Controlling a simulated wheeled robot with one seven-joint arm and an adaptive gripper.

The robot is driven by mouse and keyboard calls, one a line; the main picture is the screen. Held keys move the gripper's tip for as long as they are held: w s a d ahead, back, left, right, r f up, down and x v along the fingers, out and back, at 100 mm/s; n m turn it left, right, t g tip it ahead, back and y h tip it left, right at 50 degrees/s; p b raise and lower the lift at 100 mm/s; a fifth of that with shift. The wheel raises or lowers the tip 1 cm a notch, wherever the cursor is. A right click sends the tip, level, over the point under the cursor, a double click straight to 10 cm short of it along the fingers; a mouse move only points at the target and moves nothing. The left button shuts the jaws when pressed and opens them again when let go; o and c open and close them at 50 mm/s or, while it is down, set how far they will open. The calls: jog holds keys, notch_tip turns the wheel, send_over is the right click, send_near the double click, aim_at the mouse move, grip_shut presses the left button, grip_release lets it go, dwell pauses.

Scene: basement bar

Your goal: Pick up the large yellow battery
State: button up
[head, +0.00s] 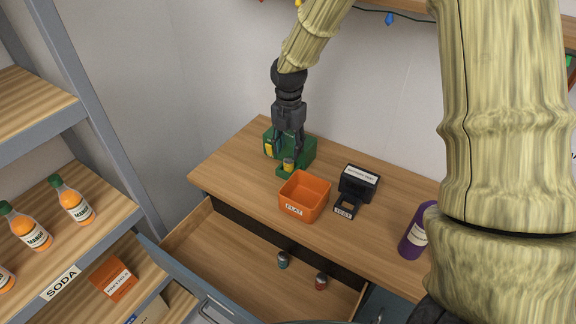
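My gripper (288,150) points down at a green holder (308,153) near the back left of the wooden counter. A small yellow cylinder with a grey top (288,166), likely a battery, stands at the holder's front, just below my fingertips. Another yellow patch (268,150) shows at the holder's left side; I cannot tell whether it is a battery or a label. The fingers look spread, but their tips overlap the holder and yellow pieces. I cannot tell whether they touch or grip anything.
An orange bin (304,198) and a black stand with labels (358,183) are right of the holder. A purple bottle (416,232) stands farther right. Shelves with orange bottles (75,203) stand left.

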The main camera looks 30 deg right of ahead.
aim_at(289, 160)
jog(key=shift+f+p, duration=1.05)
jog(key=shift+f, duration=1.65)
jog(key=shift+s, duration=0.1)
grip_shut()
